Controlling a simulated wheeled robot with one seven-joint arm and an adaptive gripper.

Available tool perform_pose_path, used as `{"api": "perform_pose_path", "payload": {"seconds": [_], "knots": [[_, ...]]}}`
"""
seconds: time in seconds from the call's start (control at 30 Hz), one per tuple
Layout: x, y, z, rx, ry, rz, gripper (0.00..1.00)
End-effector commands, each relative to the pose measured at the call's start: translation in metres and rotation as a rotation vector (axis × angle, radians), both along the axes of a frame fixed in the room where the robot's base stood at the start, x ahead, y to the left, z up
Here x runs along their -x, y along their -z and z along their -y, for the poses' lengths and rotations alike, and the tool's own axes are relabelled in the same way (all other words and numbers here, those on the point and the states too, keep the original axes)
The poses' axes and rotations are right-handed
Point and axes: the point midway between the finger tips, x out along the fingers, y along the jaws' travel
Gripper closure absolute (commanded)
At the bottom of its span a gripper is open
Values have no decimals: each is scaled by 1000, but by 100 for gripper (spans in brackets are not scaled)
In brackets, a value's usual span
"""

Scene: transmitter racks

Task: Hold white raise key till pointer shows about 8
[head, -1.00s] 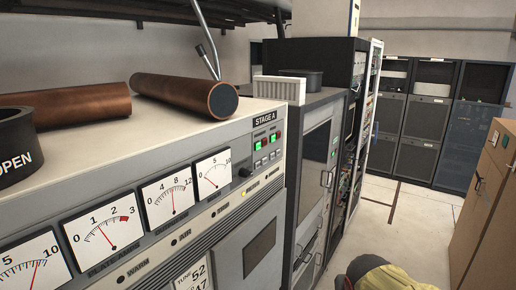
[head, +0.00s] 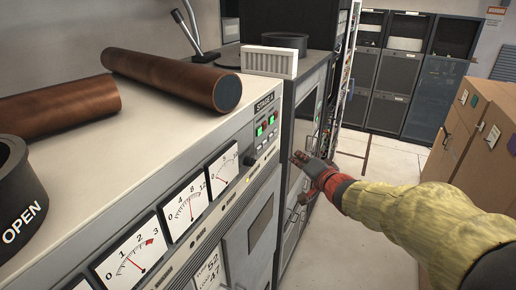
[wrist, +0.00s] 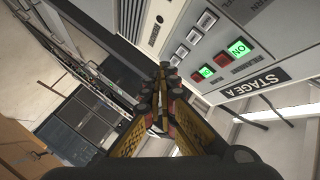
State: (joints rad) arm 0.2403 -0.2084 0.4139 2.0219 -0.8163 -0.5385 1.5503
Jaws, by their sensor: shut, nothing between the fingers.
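The STAGE A panel (head: 262,128) is on the right end of the cream cabinet, with green-lit and red buttons. In the wrist view, small white keys (wrist: 193,37) run in a row beside the lit buttons; their labels are too small to read, so I cannot tell which is the raise key. The rightmost meter (head: 222,168), marked to 10, has a red pointer near mid-scale; its exact reading is unclear. My gripper (head: 299,158) is shut and empty, right of the panel and apart from it. In the wrist view, the fingertips (wrist: 168,72) overlap the panel's lower edge.
A 0-to-12 meter (head: 186,205) and a 0-to-3 meter (head: 132,258) are left of the panel.

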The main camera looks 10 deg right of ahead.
Motion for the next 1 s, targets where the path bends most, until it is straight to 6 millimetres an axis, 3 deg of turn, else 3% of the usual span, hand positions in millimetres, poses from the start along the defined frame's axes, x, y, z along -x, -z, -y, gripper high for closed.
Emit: {"api": "perform_pose_path", "payload": {"seconds": [0.2, 0.63, 1.0], "knots": [[0, -6, -4, -99, 8, 6, 100], [-3, -4, -7, -101, 10, 5, 100], [-28, 0, -43, -99, 7, 5, 100]]}}
